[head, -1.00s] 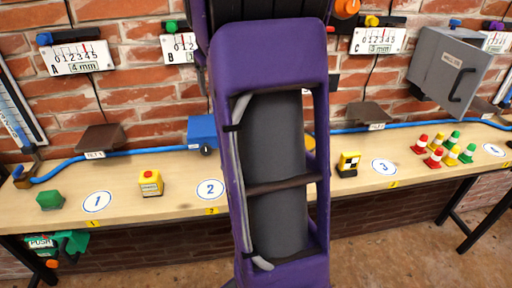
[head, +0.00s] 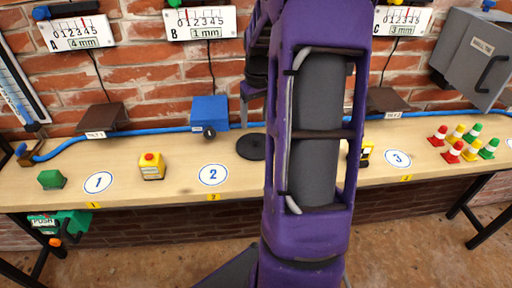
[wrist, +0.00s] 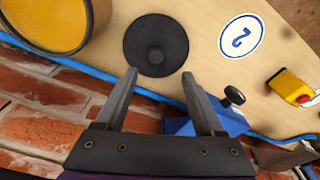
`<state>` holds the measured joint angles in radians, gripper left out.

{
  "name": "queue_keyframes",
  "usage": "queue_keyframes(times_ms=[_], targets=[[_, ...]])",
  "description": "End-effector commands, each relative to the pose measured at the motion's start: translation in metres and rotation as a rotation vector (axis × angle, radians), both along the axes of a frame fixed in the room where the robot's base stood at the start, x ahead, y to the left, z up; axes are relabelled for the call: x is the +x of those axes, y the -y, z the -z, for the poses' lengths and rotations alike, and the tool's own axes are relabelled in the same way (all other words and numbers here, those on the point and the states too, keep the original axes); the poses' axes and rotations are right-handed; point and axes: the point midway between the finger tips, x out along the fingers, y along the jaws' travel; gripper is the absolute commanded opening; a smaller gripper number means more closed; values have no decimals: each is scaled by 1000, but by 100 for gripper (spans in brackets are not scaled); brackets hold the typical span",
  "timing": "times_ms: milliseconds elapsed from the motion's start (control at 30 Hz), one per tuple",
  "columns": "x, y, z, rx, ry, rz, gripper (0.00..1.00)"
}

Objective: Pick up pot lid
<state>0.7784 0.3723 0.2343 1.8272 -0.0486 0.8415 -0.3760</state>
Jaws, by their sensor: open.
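The pot lid is a flat black disc with a round knob in its middle. In the head view the lid (head: 251,147) lies on the wooden bench, just left of my arm and right of the number 2 circle. In the wrist view the lid (wrist: 155,45) lies ahead of my gripper (wrist: 159,76). The two fingers are apart, with nothing between them, and the lid's knob lies beyond the gap. A round orange-yellow container with a dark rim (wrist: 50,18), perhaps the pot, stands beside the lid in the wrist view.
A blue box (head: 209,111) with a black knob stands left of the lid, near the brick wall. A blue hose (head: 150,129) runs along the bench's back. A yellow block with a red button (head: 152,167) and several small cones (head: 464,142) stand farther off.

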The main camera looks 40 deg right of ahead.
Motion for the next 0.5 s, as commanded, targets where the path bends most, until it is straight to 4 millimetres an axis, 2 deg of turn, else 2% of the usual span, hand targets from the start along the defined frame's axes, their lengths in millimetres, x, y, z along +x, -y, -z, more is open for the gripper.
queue_keyframes(times_ms=[33, 100, 367, 500], targets=[[1, 0, 10, 2, -3, 0, 70], [2, 0, 17, 0, -1, -1, 70], [3, 2, 31, 0, 0, 0, 70], [4, 7, 50, 1, -2, 0, 70]])
